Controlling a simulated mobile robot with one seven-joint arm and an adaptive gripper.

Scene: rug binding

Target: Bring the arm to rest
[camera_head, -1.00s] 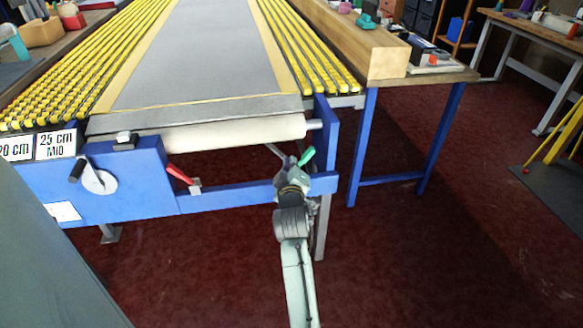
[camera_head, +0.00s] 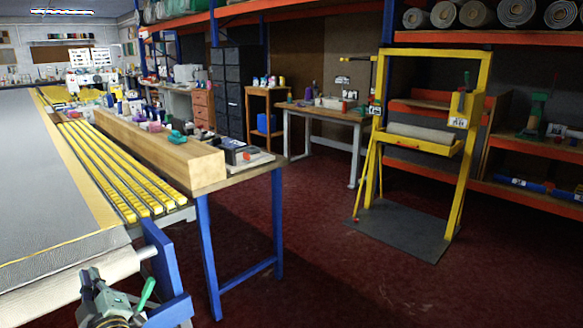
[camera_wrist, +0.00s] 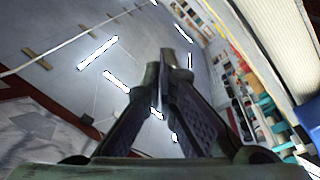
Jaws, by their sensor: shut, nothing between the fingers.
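My gripper (camera_wrist: 158,68) is in the wrist view, its two dark fingers pointing up the picture and closing together at the tips. Nothing shows between them. Behind the fingers are the grey ceiling and its bright strip lights. In the head view, the upper end of my arm (camera_head: 105,302) shows at the bottom left, in front of the near corner of the long table (camera_head: 45,262). The rest of the arm is below the picture. A green handle (camera_head: 147,293) shows close beside it; I cannot tell whether they touch.
A blue bracket (camera_head: 165,262) stands at the table corner near my arm. A wooden beam (camera_head: 165,160) lies on a blue-legged bench to the right. A yellow frame (camera_head: 480,150) stands farther right. Red floor (camera_head: 320,270) is open between them.

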